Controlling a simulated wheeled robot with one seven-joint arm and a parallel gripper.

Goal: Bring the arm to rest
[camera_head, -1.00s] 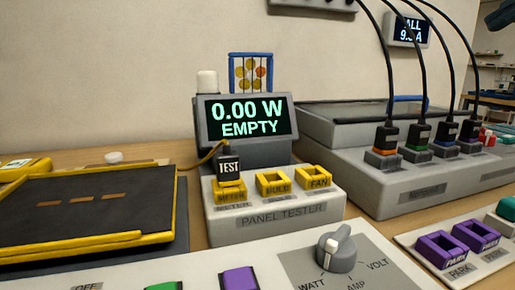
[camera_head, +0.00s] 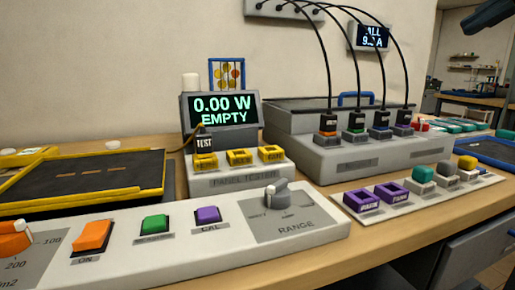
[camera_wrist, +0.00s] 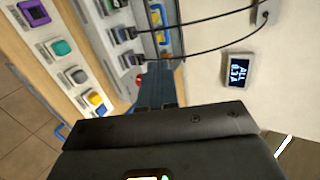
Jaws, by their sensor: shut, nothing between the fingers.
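My gripper (camera_wrist: 157,72) shows in the wrist view, its fingers together and empty. It hangs apart from the bench, with the long grey unit and a row of coloured parts beyond it. In the head view a dark piece of my arm (camera_head: 490,14) shows at the top right corner, well clear of the bench; the fingers are not clear there.
The panel tester (camera_head: 235,181) reads 0.00 W EMPTY, with the TEST plug in its left socket. A control panel (camera_head: 140,262) with a range knob lies in front. Cabled plugs stand in the grey unit (camera_head: 350,165). A wall display (camera_wrist: 238,70) hangs behind.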

